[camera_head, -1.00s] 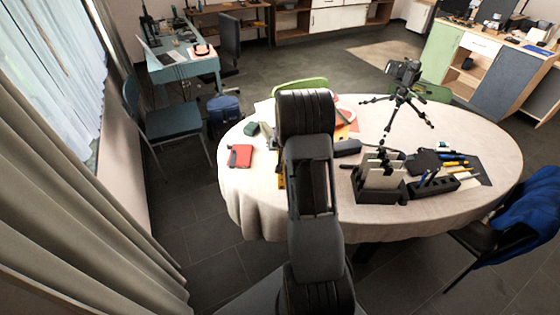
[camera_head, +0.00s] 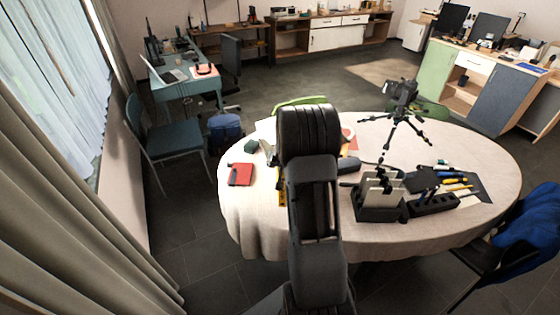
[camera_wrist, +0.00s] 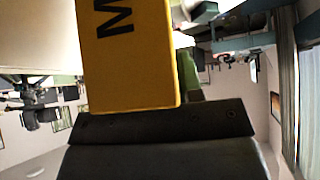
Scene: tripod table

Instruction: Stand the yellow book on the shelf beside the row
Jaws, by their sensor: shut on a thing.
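The yellow book (camera_wrist: 130,55) fills the upper middle of the wrist view, with a black letter on its face. My gripper (camera_wrist: 155,125) shows as a dark bar at the book's lower edge and is shut on the book. In the head view only a thin yellow strip (camera_head: 282,190) shows at the left edge of my arm, above the table. My arm hides the gripper and most of the book there. I cannot make out a row of books or say which shelf is meant; my arm covers part of the table.
The round table (camera_head: 245,215) bears a red box (camera_head: 240,174), a black rack (camera_head: 380,210) with pale upright pieces, and a camera on a tripod (camera_head: 402,105). A blue chair (camera_head: 170,140) stands left. Low shelving (camera_head: 290,42) lines the back wall. Dark floor is clear at front left.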

